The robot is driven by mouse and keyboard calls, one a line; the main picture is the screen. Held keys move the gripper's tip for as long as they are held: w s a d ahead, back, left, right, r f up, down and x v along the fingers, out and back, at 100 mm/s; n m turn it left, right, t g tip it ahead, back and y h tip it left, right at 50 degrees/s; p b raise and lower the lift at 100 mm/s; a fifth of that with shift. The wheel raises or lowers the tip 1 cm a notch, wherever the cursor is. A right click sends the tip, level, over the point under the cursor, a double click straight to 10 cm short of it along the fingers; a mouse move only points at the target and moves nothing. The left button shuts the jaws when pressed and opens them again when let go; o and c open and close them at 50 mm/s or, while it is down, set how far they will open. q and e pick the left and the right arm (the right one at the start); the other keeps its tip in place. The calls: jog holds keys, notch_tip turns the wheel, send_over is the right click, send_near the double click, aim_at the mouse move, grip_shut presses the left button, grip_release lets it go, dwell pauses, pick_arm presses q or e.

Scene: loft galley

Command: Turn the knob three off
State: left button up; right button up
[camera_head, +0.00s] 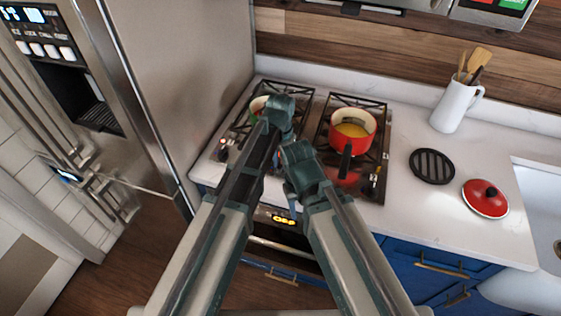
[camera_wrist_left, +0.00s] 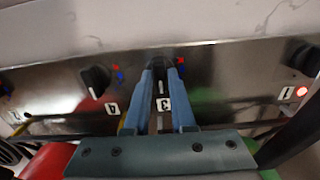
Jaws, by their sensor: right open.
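Knob three (camera_wrist_left: 160,62) is a black knob on the steel stove panel, above the label 3 (camera_wrist_left: 164,104) in the left wrist view. My left gripper (camera_wrist_left: 160,74) has one blue fingertip on each side of it, close against its sides. In the head view my left wrist (camera_head: 281,105) is over the stove's middle and its fingers and knob three are hidden by my arms. My right gripper (camera_head: 292,198) is lower, in front of the stove, open with nothing seen in it.
A red pot (camera_head: 337,143) with yellow contents stands on the right burners. A black trivet (camera_head: 432,166), red lid (camera_head: 486,198) and white jug (camera_head: 452,107) stand right.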

aim_at(280, 164)
pick_arm(q)
jog(key=o, duration=0.3)
jog(key=shift+o, duration=0.2)
jog(key=shift+r, duration=0.1)
notch_tip(280, 164, up, 14)
jog(key=p, duration=1.3)
jog(key=shift+p, duration=0.4)
jog(key=shift+f, duration=0.2)
jog(key=s+a+f+b, duration=0.3)
jog(key=s+f+b, duration=0.2)
jog(key=s, duration=0.3)
jog(key=s+a+f+y+b, duration=0.1)
jog(key=s+a+f+b, duration=0.2)
jog(key=s+f+b, duration=0.3)
jog(key=s, duration=0.3)
jog(key=shift+s, duration=0.25)
